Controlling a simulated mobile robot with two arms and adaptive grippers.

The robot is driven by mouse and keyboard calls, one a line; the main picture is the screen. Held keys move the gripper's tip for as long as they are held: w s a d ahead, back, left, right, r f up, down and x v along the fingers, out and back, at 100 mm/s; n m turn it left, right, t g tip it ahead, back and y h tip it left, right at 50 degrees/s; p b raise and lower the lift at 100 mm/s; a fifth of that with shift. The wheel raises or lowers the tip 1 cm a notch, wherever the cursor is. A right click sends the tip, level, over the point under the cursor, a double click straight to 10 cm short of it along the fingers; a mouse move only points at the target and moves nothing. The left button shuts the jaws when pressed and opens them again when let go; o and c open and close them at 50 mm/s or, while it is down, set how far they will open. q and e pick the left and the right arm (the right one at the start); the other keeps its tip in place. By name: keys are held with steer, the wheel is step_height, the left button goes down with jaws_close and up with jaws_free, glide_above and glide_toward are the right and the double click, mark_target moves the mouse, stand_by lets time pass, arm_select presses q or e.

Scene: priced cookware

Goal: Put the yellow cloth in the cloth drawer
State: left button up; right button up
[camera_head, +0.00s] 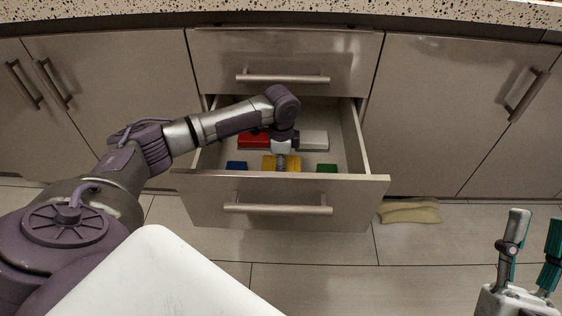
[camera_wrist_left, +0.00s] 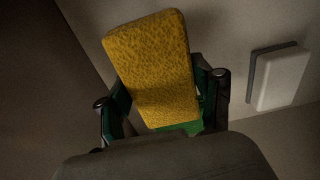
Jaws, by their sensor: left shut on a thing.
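The yellow cloth (camera_head: 282,164) is a flat, folded rectangle inside the open drawer (camera_head: 279,187). My left gripper (camera_head: 281,156) points down into the drawer and is shut on it. In the left wrist view the yellow cloth (camera_wrist_left: 152,62) lies between the fingers, its textured face toward the camera. I cannot tell whether it touches the drawer floor. My right gripper (camera_head: 535,222) is open and empty at the lower right, outside the drawer.
The drawer also holds red (camera_head: 252,140), white (camera_head: 314,141), blue (camera_head: 236,167) and green (camera_head: 326,168) pieces. A crumpled beige cloth-like thing (camera_head: 409,211) lies on the floor right of the drawer. A closed drawer (camera_head: 284,62) sits above, with closed cabinets on both sides.

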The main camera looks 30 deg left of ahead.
arm_select(q)
steer(key=shift+f, duration=0.1)
arm_select(e)
steer(key=shift+w+f+g, duration=0.4)
steer(key=shift+f, duration=0.1)
arm_select(q)
steer(key=o, duration=1.2)
steer(key=shift+o, duration=0.6)
